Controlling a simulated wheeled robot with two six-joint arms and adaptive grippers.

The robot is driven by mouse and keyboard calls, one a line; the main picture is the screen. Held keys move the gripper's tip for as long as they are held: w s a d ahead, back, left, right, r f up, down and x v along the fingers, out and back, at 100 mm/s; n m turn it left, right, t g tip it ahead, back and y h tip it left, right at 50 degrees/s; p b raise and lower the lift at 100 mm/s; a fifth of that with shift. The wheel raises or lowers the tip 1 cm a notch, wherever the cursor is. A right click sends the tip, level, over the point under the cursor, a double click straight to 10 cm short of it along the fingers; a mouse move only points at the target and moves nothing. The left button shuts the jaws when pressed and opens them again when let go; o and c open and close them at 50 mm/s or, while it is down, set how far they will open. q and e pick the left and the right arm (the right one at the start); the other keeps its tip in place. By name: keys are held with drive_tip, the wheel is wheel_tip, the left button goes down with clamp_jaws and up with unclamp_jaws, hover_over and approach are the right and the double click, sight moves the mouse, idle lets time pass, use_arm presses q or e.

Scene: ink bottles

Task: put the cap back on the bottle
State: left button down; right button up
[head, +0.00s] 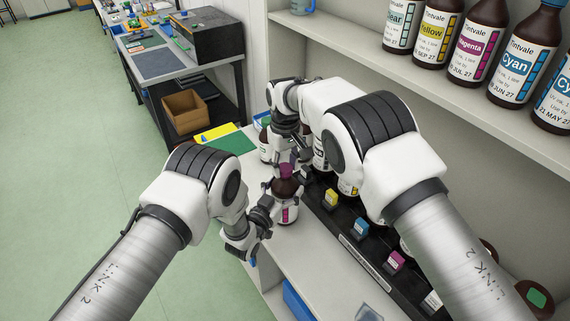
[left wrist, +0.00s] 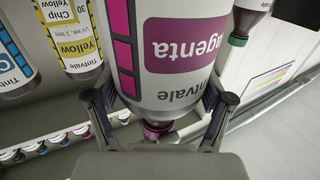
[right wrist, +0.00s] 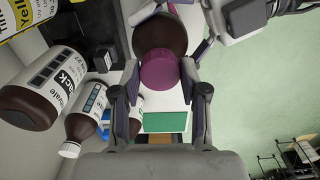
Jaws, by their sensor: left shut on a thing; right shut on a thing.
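The magenta ink bottle (head: 287,212), brown with a white label, stands upright at the shelf's left edge. My left gripper (head: 264,212) is shut around its body. The left wrist view shows the bottle's label (left wrist: 180,45) upside down between the fingers. The magenta cap (head: 286,170) is at the top of the bottle. My right gripper (head: 285,158) is shut on the cap from above. In the right wrist view the cap (right wrist: 159,70) sits between the fingers, in front of the brown bottle shoulder (right wrist: 160,34). I cannot tell whether the cap is fully seated.
A black rack (head: 345,235) with coloured tabs runs just right of the bottle. Other bottles stand behind my right arm. Large bottles, such as a cyan one (head: 520,55), line the upper shelf. A green sheet (head: 230,142) lies beyond. A workbench (head: 150,55) stands farther back.

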drive_tip(key=o, duration=1.4)
drive_tip(key=shift+c, duration=0.2)
drive_tip(key=shift+r, duration=0.1)
use_arm(q)
unclamp_jaws()
use_arm(e)
wheel_tip(320, 180, up, 12)
use_arm(q)
drive_tip(key=shift+s+a, duration=0.1)
drive_tip(key=shift+s, duration=0.05)
drive_tip(key=v, duration=1.1)
drive_tip(key=shift+s+a, duration=0.15)
drive_tip(key=shift+s, duration=0.15)
use_arm(e)
drive_tip(key=shift+f, duration=0.2)
